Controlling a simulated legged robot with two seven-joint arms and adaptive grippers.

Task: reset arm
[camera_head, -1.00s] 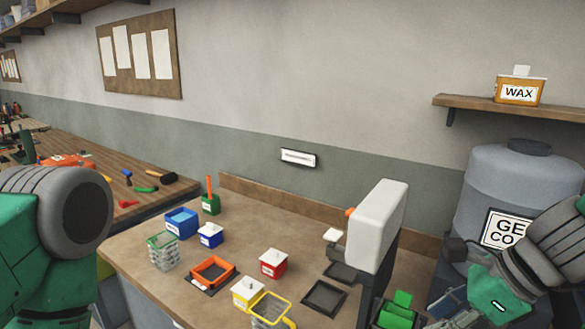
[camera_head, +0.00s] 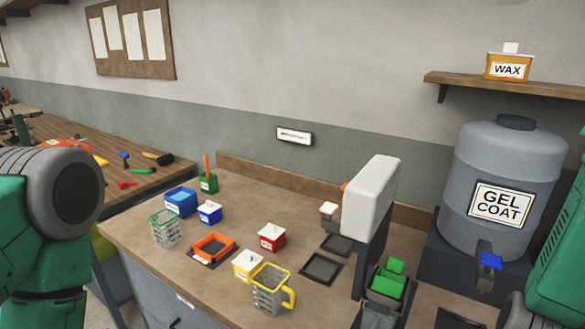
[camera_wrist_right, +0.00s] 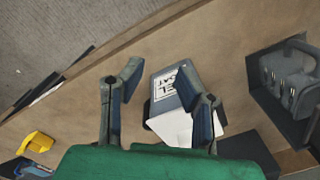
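My right gripper (camera_wrist_right: 158,80) is open in the right wrist view, its two dark fingers spread apart. Beyond and partly behind the fingers is a grey container labelled gel coat (camera_wrist_right: 178,92); I see no grip on it. In the head view, part of my green right arm shows at the right edge, and its gripper is out of that picture. My green left arm with its grey joint fills the left edge; its gripper is not visible.
The brown bench (camera_head: 150,240) holds a yellow jug (camera_head: 270,290), a red box (camera_head: 271,236), an orange frame (camera_head: 213,246) and blue boxes. A white-topped stand (camera_head: 369,197) rises mid-bench. A large gel coat barrel (camera_head: 505,165) stands at right, below a wax tin (camera_head: 508,66).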

